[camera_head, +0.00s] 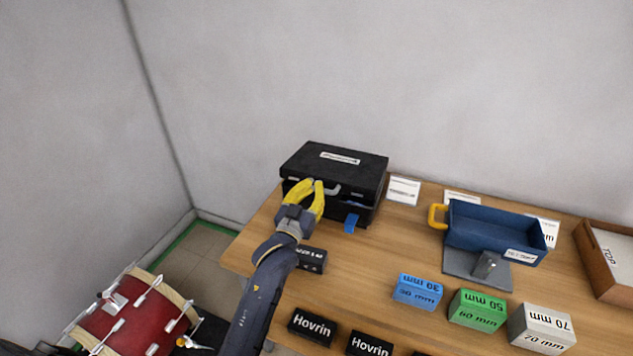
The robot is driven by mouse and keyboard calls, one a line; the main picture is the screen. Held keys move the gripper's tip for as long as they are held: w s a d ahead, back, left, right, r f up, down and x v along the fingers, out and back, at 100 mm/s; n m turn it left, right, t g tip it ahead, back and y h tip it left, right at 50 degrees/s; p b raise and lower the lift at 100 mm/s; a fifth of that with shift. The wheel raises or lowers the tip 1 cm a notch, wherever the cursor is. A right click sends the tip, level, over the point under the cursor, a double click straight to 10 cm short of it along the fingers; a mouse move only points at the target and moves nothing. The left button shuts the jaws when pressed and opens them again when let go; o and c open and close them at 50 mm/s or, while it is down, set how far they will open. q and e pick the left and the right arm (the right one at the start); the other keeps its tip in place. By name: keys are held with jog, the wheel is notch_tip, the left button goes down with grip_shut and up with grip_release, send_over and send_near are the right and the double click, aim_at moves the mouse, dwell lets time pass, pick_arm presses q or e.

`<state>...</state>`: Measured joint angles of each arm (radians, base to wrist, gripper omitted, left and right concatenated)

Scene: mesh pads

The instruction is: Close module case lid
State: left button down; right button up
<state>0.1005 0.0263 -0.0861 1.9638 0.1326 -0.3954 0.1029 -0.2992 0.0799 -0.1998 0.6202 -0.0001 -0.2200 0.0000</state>
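The black module case (364,212) stands at the back left of the wooden table. Its black lid (335,166), with a white label on top, lies over the base. Something bluish shows under the lid's front edge at the right, and I cannot tell whether the lid is fully down. A grey handle shows at the front. My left gripper (314,182), with yellow fingers, is at the case's front left and hides part of it. Its fingertips are close together, and whether they touch each other or the case is unclear. My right gripper is not in view.
A blue tag (351,223) is at the case's front. A blue bin (495,228) with a yellow handle stands right. Blue (418,292), green (477,310) and white (541,329) blocks line the front. Dark Hovrin boxes (312,327) lie nearer. A red drum (130,315) stands left.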

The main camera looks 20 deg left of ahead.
pick_arm(q)
jog(key=s+f, duration=0.2)
jog(key=s, duration=0.3)
jog(key=w+r, duration=0.3)
jog(key=r, duration=0.3)
jog(key=g, duration=0.2)
send_over(323, 182)
jog(key=s+d, duration=0.1)
notch_tip(323, 182, down, 3)
jog(key=shift+s+f, duration=1.45)
jog(key=shift+f, duration=0.15)
